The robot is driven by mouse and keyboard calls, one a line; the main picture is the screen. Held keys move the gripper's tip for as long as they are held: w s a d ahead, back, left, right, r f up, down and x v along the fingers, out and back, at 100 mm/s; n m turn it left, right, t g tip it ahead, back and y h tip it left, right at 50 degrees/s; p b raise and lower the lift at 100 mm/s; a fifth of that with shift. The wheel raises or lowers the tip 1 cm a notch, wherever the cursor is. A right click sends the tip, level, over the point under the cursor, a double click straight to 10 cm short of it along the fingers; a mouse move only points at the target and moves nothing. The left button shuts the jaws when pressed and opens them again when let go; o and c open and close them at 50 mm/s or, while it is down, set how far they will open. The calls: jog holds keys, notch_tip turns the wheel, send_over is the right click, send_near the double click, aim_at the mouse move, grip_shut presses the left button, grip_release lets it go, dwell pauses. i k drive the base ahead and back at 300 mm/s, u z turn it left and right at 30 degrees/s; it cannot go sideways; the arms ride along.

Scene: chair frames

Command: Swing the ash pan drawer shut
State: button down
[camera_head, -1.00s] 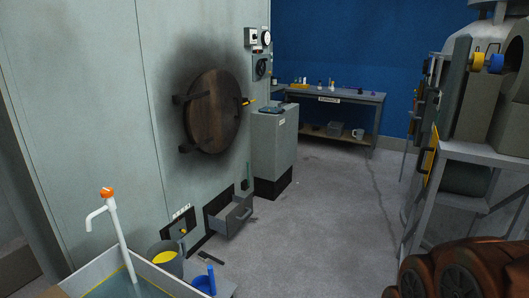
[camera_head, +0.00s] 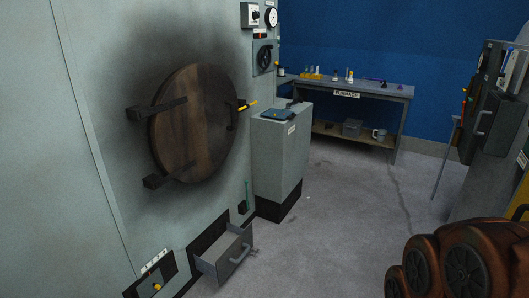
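The ash pan drawer (camera_head: 237,257) is a grey metal drawer with a bar handle on its front. It stands pulled out of a dark opening low in the pale green furnace wall (camera_head: 90,120), below the round brown furnace door (camera_head: 195,125). Its tray shows open from above. My arm, brown with dark round joint covers, shows at the bottom right, well apart from the drawer. My gripper is out of view.
A grey cabinet (camera_head: 282,155) on a dark base stands just beyond the drawer. A workbench labelled FURNACE (camera_head: 385,92) is at the back. Dark equipment (camera_head: 490,110) stands at right. The floor (camera_head: 340,230) between is clear.

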aim_at(223, 257)
jog(key=i, duration=1.5)
jog(key=u, duration=1.85)
jog(key=i, duration=1)
jog(key=z, duration=0.8)
